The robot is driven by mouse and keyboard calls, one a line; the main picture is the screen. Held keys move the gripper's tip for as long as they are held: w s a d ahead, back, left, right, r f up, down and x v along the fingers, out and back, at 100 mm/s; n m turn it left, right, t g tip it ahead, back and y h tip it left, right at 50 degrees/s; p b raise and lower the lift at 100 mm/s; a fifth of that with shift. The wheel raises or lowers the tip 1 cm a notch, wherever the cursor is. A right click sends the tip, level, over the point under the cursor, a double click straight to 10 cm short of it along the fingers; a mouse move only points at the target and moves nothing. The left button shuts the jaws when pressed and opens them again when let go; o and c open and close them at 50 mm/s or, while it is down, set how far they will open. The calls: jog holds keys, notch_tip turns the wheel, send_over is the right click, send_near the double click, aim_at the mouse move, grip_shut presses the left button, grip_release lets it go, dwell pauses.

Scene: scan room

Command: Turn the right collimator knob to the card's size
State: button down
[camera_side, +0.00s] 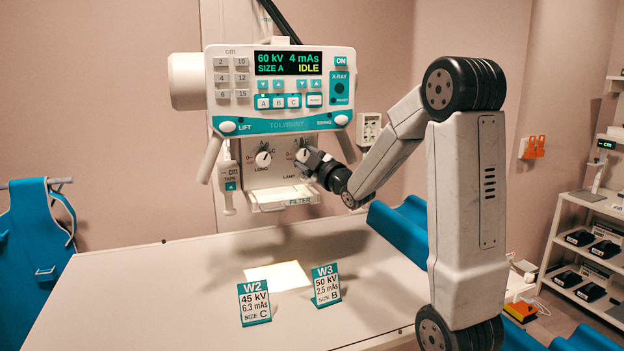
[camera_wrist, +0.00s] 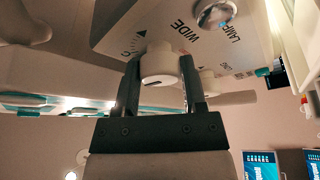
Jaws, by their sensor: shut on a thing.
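The right collimator knob (camera_side: 302,154), white and round, is on the collimator front under the control panel. In the wrist view this knob (camera_wrist: 158,60) sits between my two dark fingers, with the print "WIDE" beside it. My gripper (camera_side: 312,161) is shut on it and hides part of it and its scale in the side view. The left knob (camera_side: 263,159), marked "LONG", is free. Two cards stand on the table: W2 (camera_side: 254,303), 45 kV, 6.3 mAs, size C, and W3 (camera_side: 326,285), 50 kV, 2.5 mAs, size B. The screen (camera_side: 287,63) reads 60 kV, 4 mAs, SIZE A, IDLE.
The filter tray (camera_side: 284,200) sticks out just below the knobs. Panel handles hang at both sides, the right one close to my wrist. A pale sheet (camera_side: 277,276) lies on the otherwise mostly clear table (camera_side: 150,300). A blue trough-shaped pad (camera_side: 399,232) lies behind my arm.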

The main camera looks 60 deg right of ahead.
dwell(0.4)
jog(key=shift+c, duration=0.7)
grip_release()
jog(key=shift+s, duration=0.15)
jog(key=v, duration=0.7)
jog(key=shift+s+a, duration=0.15)
jog(key=shift+s, duration=0.05)
jog(key=shift+f, duration=0.15)
